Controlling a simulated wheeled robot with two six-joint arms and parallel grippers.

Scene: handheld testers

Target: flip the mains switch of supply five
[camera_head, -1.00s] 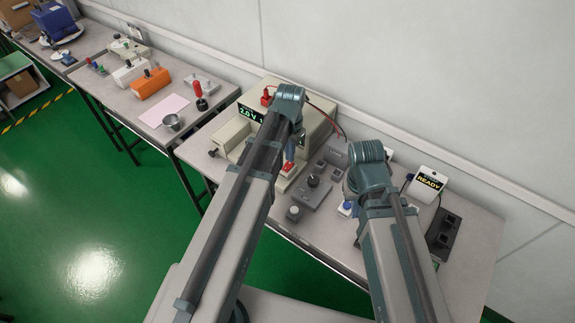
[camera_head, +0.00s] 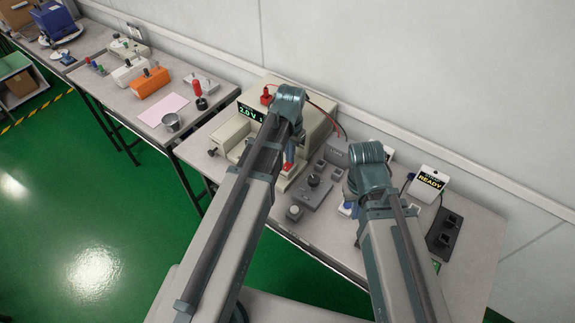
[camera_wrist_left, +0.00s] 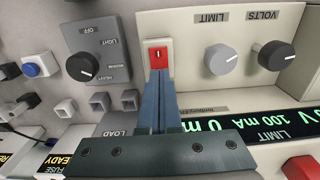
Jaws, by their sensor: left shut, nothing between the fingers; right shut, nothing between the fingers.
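The cream bench supply (camera_head: 318,122) stands on the right-hand table, with a green 2.0 V display (camera_head: 250,113). In the left wrist view its panel (camera_wrist_left: 195,22) shows a red switch (camera_wrist_left: 159,55) marked with a line, and two knobs. My left gripper (camera_wrist_left: 161,75) is shut and empty. Its fingertips are right at the lower edge of the red switch; I cannot tell whether they touch it. In the head view my left gripper (camera_head: 290,152) shows partly behind my arm, by the supply's front. My right gripper is hidden behind its own arm. No supply number is readable.
Beside the switch is a grey unit with a dark knob (camera_wrist_left: 83,66) and several small square sockets. A blue button (camera_wrist_left: 31,70) lies further left. A READY box (camera_head: 429,184) stands to the right.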

